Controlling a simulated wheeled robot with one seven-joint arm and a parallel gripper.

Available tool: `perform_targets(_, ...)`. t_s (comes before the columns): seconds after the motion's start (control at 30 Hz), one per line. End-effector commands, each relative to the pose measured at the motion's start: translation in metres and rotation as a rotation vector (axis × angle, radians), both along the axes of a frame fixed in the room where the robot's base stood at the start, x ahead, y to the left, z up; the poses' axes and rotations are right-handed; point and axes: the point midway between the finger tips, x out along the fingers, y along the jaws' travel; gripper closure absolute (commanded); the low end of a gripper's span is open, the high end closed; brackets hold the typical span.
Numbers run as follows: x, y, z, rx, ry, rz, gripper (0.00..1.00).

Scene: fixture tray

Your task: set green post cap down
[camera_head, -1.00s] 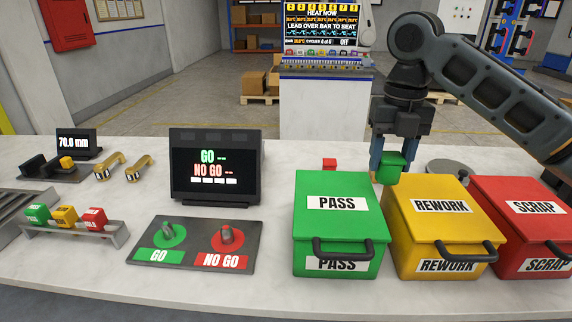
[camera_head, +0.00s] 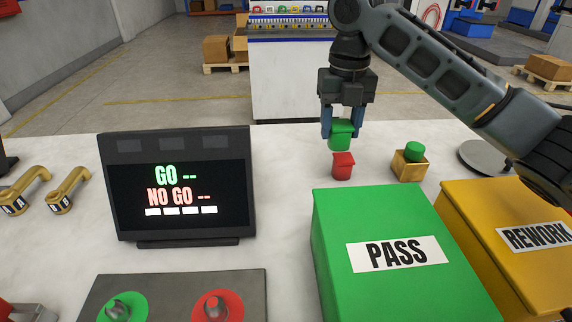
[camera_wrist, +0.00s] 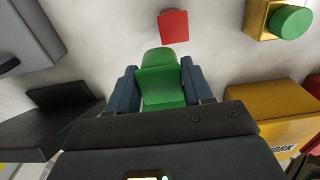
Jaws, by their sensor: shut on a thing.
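My gripper (camera_head: 342,125) is shut on the green post cap (camera_head: 342,141), with one finger on either side of it. In the wrist view the green cap (camera_wrist: 162,85) sits between the blue-grey fingers. In the head view the cap overlaps the back of a small red block-like piece (camera_head: 343,167) on the white table. In the wrist view the red piece (camera_wrist: 173,26) shows apart from the cap, beyond it. The cap appears held above the table; its underside and the exact gap are hidden.
A brass block with a green round top (camera_head: 414,151) stands right of the red piece. The green PASS bin (camera_head: 345,222) and yellow REWORK bin (camera_head: 480,205) are in front. A GO/NO GO display (camera_head: 180,188) stands left. White table between display and red piece is clear.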

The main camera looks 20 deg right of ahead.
Motion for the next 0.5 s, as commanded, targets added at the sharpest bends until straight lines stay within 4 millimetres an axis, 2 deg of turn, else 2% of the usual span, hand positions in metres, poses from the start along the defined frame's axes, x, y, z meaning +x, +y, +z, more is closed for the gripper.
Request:
perform_targets(0.03,0.005,0.011,-0.007,0.002,0.004,0.004,0.78)
perform_targets(0.3,0.036,0.057,-0.038,0.000,0.003,0.003,0.78)
perform_targets(0.5,0.051,0.079,-0.055,-0.001,0.001,0.001,0.78)
